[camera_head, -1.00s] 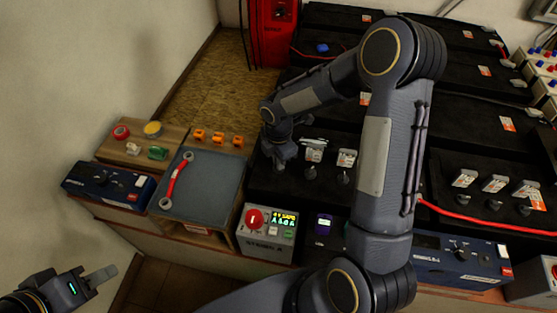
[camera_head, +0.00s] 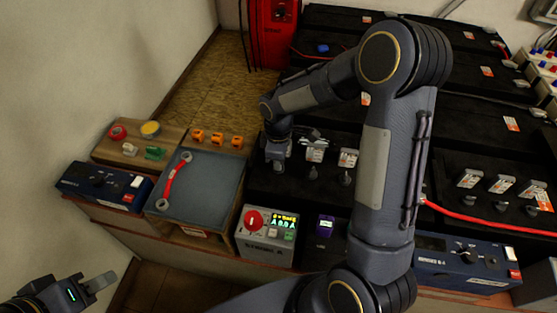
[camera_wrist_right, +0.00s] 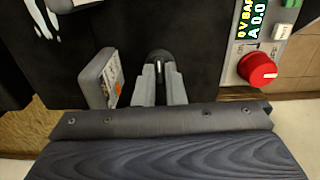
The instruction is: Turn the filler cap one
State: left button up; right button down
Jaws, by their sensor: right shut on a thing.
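A dark filler cap (camera_wrist_right: 158,60) on the near black battery (camera_head: 262,190) sits between the two grey fingers of my right gripper (camera_wrist_right: 160,84), which is shut on it. In the head view the right gripper (camera_head: 278,162) points down at the battery's left end, and its fingertips and the cap are hard to make out there. Two similar dark caps, one (camera_head: 313,173) and another (camera_head: 346,179), stand to its right. My left gripper (camera_head: 98,284) is low at the left, away from the battery; its finger gap is not clear.
A grey tray (camera_head: 210,200) with a red-handled wrench (camera_head: 173,178) lies left of the battery. A meter box with a red knob (camera_head: 253,220) stands in front. A labelled grey block (camera_wrist_right: 100,78) is close beside the right gripper. A red cable (camera_head: 480,215) crosses at right.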

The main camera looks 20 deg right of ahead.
jog(key=shift+m, duration=0.3)
jog(key=c, duration=1.5)
grip_release()
jog(key=shift+r+p, duration=0.3)
jog(key=shift+r, duration=3.6)
